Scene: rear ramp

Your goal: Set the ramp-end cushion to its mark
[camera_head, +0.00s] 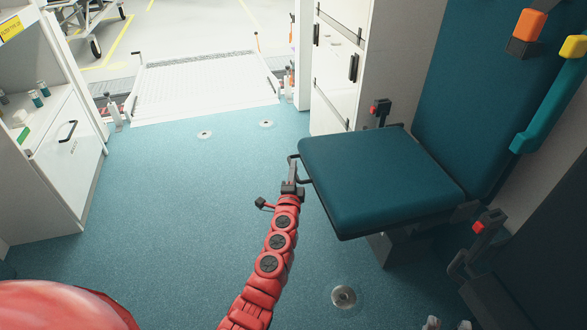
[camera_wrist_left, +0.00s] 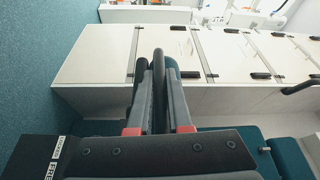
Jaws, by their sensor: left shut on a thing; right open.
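The teal seat cushion (camera_head: 380,180) lies flat on its seat at the right of the head view, below a teal backrest (camera_head: 478,75). A dark loop handle (camera_head: 303,172) sticks out from its left edge. My left gripper (camera_head: 292,172) is shut on this handle. The left wrist view shows the dark handle (camera_wrist_left: 158,85) between the two fingers (camera_wrist_left: 157,105). My right gripper (camera_head: 448,324) shows only its grey fingertips at the bottom edge, apart and empty. I cannot make out a mark for the cushion.
A white ramp (camera_head: 205,85) lies beyond the floor opening. A white cabinet (camera_head: 70,140) stands at the left, and a white drawer unit (camera_head: 335,70) behind the cushion. The blue floor at left centre is clear.

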